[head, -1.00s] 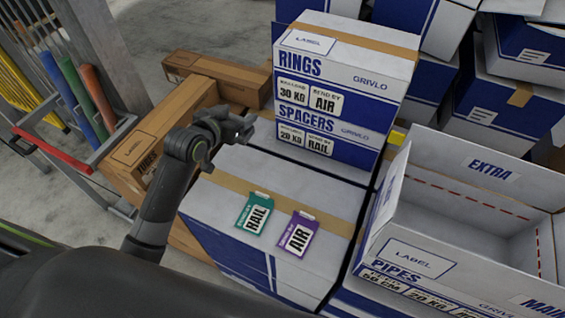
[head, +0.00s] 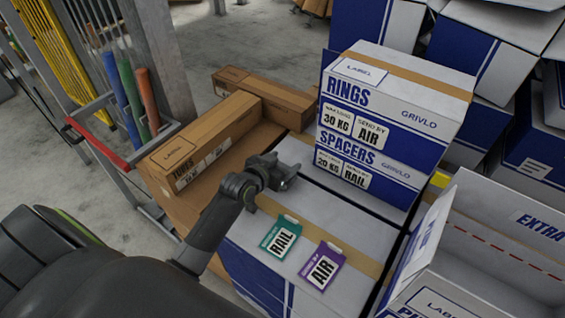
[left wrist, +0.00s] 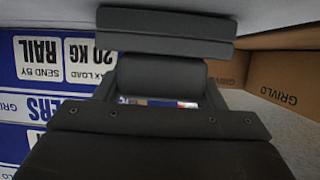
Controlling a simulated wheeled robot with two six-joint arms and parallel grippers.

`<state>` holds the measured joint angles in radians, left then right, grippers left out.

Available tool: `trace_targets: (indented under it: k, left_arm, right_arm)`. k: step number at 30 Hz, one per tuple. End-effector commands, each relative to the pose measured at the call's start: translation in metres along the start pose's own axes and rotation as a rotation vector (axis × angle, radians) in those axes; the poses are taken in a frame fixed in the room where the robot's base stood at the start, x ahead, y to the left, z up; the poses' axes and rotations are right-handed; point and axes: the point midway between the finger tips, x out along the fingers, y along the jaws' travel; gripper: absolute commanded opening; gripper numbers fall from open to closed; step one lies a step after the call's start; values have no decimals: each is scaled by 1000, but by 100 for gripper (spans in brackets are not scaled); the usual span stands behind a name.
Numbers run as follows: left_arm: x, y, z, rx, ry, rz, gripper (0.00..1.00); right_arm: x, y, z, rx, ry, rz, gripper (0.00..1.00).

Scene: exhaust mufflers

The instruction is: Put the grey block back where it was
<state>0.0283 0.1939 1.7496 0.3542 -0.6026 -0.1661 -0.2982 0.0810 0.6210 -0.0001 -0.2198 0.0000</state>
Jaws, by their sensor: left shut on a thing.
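My left gripper (head: 284,175) is over the back left part of the large white and blue box (head: 330,205), left of the stacked SPACERS box (head: 362,172). It is shut on a dark grey thing, which I take as the grey block. The block is hard to tell apart from the dark fingers. In the left wrist view dark grey shapes fill the middle, with the SPACERS box (left wrist: 40,110) upside down at left. I cannot tell whether the block touches the box top. My right gripper is not in view.
A teal RAIL tag (head: 281,238) and a purple AIR tag (head: 322,267) lie on the large box. The RINGS box (head: 405,95) stands on the SPACERS box. Brown cartons (head: 205,145) lie at left. An open EXTRA box (head: 500,225) is at right.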

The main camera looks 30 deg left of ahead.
Motion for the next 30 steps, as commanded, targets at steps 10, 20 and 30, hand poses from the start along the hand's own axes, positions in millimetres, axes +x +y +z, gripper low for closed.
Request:
trace_targets:
  k: [10,20,30]
  left_arm:
    - [1,0,2,-1,0,0,79]
    - [1,0,1,0,0,0,85]
    - [-38,0,0,0,-1,-1,85]
  right_arm:
    - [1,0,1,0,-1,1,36]
    - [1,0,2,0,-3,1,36]
    - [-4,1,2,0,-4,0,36]
